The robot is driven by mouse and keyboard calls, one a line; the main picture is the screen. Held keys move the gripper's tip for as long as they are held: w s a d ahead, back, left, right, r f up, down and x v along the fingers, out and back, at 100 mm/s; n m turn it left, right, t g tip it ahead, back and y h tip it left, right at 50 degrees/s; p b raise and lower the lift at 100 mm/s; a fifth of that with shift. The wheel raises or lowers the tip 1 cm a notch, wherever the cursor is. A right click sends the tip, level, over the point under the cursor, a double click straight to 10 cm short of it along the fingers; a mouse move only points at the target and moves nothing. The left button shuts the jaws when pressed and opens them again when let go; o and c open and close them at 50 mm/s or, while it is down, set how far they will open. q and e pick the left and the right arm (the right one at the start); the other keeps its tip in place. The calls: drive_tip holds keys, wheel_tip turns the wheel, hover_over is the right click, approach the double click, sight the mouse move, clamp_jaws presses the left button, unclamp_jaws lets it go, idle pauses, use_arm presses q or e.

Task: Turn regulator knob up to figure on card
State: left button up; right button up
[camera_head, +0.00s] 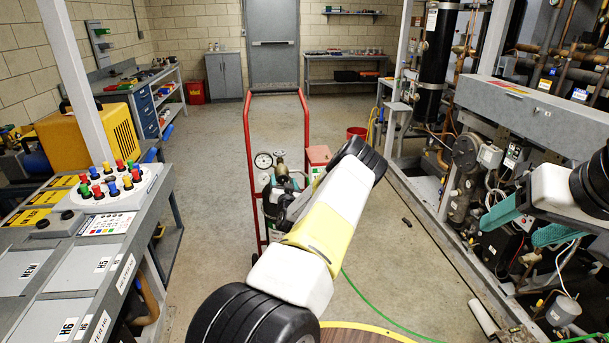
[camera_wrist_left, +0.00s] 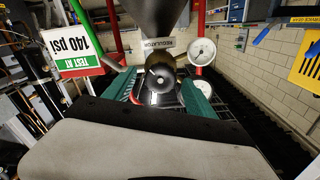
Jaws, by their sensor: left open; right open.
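The regulator knob (camera_wrist_left: 160,72) is a dark round part with a silver centre in the left wrist view, below a "REGULATOR" label (camera_wrist_left: 160,43). My left gripper (camera_wrist_left: 160,80) is open, with one teal finger on each side of the knob; I cannot tell whether they touch it. A card (camera_wrist_left: 86,52) reads "TEST AT 140 psi". A white gauge (camera_wrist_left: 202,51) stands right of the knob, and a second one (camera_wrist_left: 205,87) is partly hidden by the right finger. In the head view my left arm hides most of the regulator; a gauge (camera_head: 263,160) shows beside it. My right gripper (camera_head: 512,228) is open and empty.
A red hand truck (camera_head: 247,150) stands around the regulator equipment. The compressor rack (camera_head: 520,100) fills the right side, near my right gripper. A grey labelled bench (camera_head: 70,265) with coloured knobs is on the left. A green hose (camera_head: 385,310) lies on the floor. The floor behind is mostly clear.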

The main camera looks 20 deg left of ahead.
use_arm(q)
drive_tip(key=shift+x, duration=1)
drive_tip(key=c, duration=1.4)
drive_tip(key=shift+d+m, duration=0.1)
drive_tip(key=shift+m, duration=0.6)
drive_tip(key=o, duration=1.4)
drive_tip(key=v, duration=0.7)
drive_tip(key=shift+s+d, duration=0.15)
drive_tip(key=shift+s, duration=0.25)
